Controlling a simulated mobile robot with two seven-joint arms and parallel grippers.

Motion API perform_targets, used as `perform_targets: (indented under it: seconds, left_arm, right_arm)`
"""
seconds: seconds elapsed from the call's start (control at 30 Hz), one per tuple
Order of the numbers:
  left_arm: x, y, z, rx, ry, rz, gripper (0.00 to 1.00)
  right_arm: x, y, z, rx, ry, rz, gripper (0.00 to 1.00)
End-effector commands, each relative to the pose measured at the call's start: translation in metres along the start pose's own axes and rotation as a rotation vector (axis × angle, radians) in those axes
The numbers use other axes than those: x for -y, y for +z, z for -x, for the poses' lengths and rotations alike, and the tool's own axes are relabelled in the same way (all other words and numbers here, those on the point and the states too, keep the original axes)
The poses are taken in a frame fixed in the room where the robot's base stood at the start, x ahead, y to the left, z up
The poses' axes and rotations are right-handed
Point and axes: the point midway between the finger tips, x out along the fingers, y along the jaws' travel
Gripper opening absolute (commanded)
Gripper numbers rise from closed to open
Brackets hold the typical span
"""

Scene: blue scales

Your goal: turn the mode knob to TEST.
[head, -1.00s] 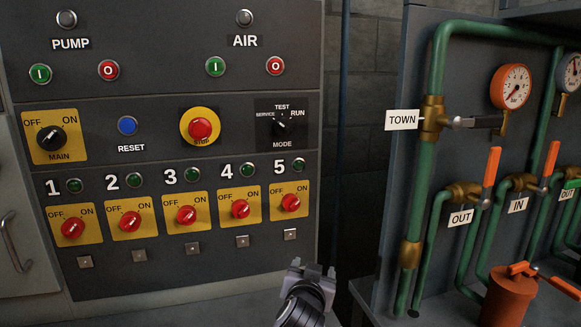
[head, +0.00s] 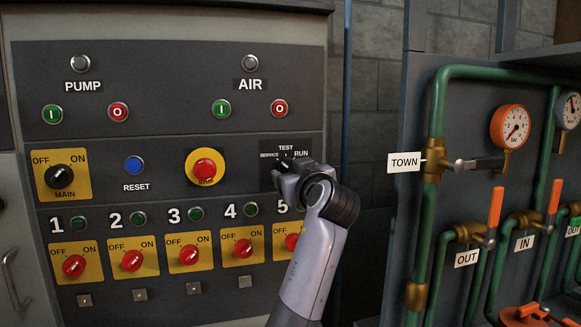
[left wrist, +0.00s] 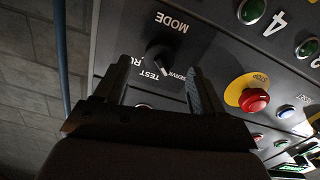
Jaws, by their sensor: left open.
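The mode knob (left wrist: 159,56) is black and sits on a dark plate with TEST, RUN, SERVICE and MODE lettering. In the left wrist view its light pointer mark faces the side with the TEST and SERVICE words; I cannot tell exactly which one it marks. My left gripper (left wrist: 160,67) is open, with its two fingers on either side of the knob in that view. Contact with the knob does not show. In the head view my left gripper (head: 284,170) is in front of the mode plate (head: 271,148) and hides most of the knob.
A red stop button (head: 205,170) on a yellow surround is left of the mode plate. Red rotary switches, such as switch 4 (head: 243,248), line the row below. Green pipes and a TOWN label (head: 404,162) are to the right. Bare wall (head: 375,110) lies between.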

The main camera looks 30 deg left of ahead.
Motion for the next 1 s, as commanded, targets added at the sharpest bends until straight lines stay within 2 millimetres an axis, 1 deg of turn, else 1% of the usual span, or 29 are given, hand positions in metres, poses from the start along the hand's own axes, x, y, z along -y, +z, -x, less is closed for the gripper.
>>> perform_targets:
  seconds: [0.03,0.1,0.23,0.4,0.6,0.63,0.67,0.7,0.8,1.0]
  left_arm:
    - [0.0,-0.004,-0.009,-0.001,-0.002,-0.003,0.69]
    - [0.0,-0.003,-0.018,-0.001,-0.001,-0.002,0.69]
    - [-0.001,-0.002,-0.031,0.0,0.001,-0.002,0.69]
    - [0.0,0.0,-0.037,0.0,0.002,-0.001,0.69]
    - [0.0,0.0,-0.038,0.0,0.002,-0.001,0.69]
    - [0.0,0.0,-0.037,0.0,0.002,-0.001,0.66]
    - [0.0,0.0,-0.037,0.0,0.002,-0.001,0.56]
    - [0.0,0.0,-0.037,0.0,0.002,-0.001,0.43]
    - [0.0,0.0,-0.037,0.0,0.002,-0.001,0.13]
    - [0.0,0.0,-0.037,0.0,0.002,-0.007,0.13]
  right_arm:
    - [0.0,-0.004,0.003,0.0,0.0,0.0,0.43]
    - [0.0,-0.007,0.005,0.0,0.0,0.0,0.43]
    - [0.0,-0.009,0.007,0.0,0.0,0.0,0.43]
    - [0.0,-0.01,0.008,0.0,0.0,0.001,0.43]
    - [-0.001,-0.01,0.007,0.0,0.0,0.002,0.43]
    - [-0.001,-0.01,0.007,0.0,0.0,0.002,0.43]
    - [-0.001,-0.01,0.007,0.0,0.0,0.002,0.43]
    - [-0.001,-0.01,0.007,0.0,0.0,0.002,0.43]
    - [-0.001,-0.01,0.007,0.0,0.0,0.002,0.43]
    - [-0.001,-0.01,0.007,0.0,0.0,0.002,0.43]
